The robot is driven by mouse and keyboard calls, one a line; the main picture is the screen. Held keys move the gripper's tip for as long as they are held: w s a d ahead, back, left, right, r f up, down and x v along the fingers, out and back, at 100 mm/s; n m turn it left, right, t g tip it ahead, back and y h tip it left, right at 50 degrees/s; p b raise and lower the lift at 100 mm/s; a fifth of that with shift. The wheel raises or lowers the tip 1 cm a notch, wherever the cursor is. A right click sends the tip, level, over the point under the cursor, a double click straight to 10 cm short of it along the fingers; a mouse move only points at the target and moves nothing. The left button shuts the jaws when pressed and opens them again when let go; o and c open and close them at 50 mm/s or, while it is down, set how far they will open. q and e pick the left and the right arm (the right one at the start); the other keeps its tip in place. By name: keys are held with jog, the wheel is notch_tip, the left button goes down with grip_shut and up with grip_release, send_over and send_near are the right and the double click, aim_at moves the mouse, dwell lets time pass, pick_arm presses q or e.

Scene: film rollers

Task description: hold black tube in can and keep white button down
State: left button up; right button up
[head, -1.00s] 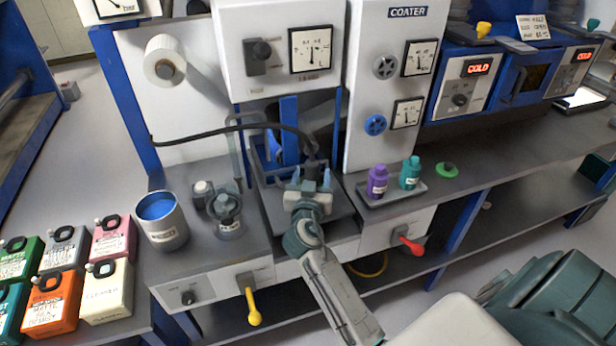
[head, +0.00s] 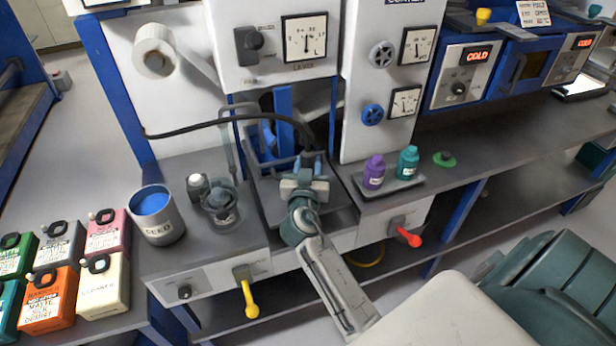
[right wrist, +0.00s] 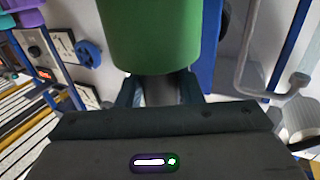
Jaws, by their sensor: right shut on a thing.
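The black tube (head: 215,124) arches from the left side of the machine to my right gripper (head: 305,172), which is shut on its end above the grey tray. In the right wrist view, my right gripper (right wrist: 160,92) is closed around a dark piece below a large green cylinder (right wrist: 150,35); I cannot tell how they join. The silver SEED can (head: 158,228), with blue inside, stands upright to the left, apart from the tube. A small white-topped knob (head: 197,181), possibly the white button, stands beside a round glass jar; nothing touches it. My left gripper is not in view.
The glass jar (head: 222,207) stands between the can and my right arm. Purple (head: 374,173) and teal (head: 407,163) bottles share a tray to the right. Yellow (head: 249,300) and red (head: 409,237) levers stick out in front. Several coloured jugs stand at left.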

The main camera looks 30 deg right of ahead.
aim_at(308, 153)
jog(key=shift+f, duration=0.1)
notch_tip(308, 153, up, 8)
jog(key=shift+f+b, duration=0.15)
jog(key=shift+b, duration=0.5)
notch_tip(308, 153, up, 4)
jog(key=shift+w+d+f+p, duration=0.1)
jog(key=shift+f+p, duration=0.15)
jog(key=shift+p, duration=0.25)
pick_arm(q)
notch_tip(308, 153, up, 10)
jog(key=p, duration=1)
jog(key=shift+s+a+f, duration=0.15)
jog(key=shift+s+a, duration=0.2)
pick_arm(e)
notch_tip(308, 153, up, 14)
jog(key=shift+f, duration=0.25)
